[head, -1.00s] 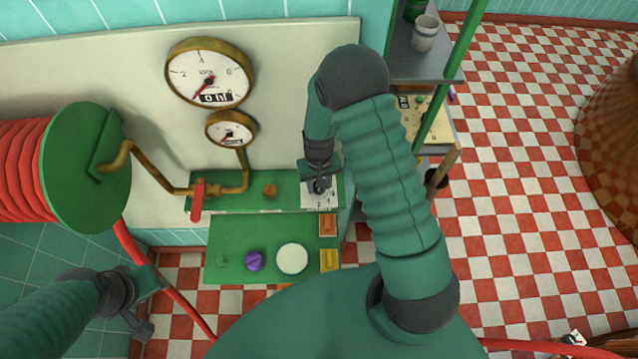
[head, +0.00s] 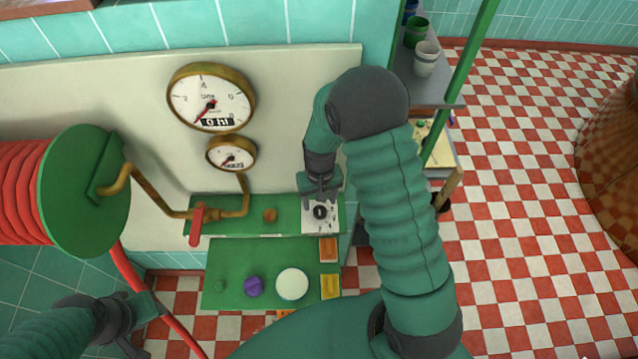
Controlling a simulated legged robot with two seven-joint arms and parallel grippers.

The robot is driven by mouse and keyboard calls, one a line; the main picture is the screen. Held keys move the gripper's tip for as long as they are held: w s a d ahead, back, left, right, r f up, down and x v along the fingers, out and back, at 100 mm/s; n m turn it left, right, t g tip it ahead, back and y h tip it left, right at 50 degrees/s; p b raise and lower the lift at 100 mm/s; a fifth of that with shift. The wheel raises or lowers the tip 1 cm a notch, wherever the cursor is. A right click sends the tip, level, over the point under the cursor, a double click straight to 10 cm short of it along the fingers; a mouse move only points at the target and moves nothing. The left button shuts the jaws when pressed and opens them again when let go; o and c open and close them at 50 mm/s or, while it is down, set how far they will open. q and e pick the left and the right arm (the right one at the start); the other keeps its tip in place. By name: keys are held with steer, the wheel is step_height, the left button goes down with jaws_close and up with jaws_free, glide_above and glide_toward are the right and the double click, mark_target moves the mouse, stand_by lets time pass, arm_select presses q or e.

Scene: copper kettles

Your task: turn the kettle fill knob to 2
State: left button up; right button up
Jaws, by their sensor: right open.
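The fill knob (head: 320,212) is a small dark knob on a white dial plate (head: 329,226) at the right end of the green shelf under the gauges. The dial's numbers are too small to read, and so is the knob's setting. My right gripper (head: 320,198) is open just above the knob in the picture, its fingertips close to it; I cannot tell if they touch. My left gripper (head: 143,325) is at the lower left, far from the knob; its jaw state is unclear.
A large gauge (head: 211,98) and a small gauge (head: 231,154) hang on the wall panel. A red valve handle (head: 197,226) and copper pipe are left of the dial. A lower green panel (head: 230,262) holds a purple knob (head: 253,287) and a white disc (head: 292,284). Shelving stands at right.

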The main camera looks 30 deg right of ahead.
step_height(320, 180, up, 12)
steer(key=b, duration=0.1)
steer(key=shift+b, duration=0.35)
steer(key=shift+r, duration=0.1)
steer(key=n+t+b, duration=0.2)
steer(key=b, duration=0.5)
glide_toward(319, 209)
steer(key=s+a, duration=0.4)
steer(key=a, duration=0.1)
steer(key=shift+n+t, duration=0.3)
steer(key=shift+n, duration=0.4)
steer(key=s+a+f+b, duration=0.1)
steer(key=s, duration=0.1)
steer(key=s+a+f+b, duration=0.1)
steer(key=f, duration=0.1)
steer(key=shift+s+a+f, duration=0.25)
steer(key=shift+s+a, duration=0.1)
steer(key=shift+s, duration=0.05)
steer(key=shift+d, duration=0.15)
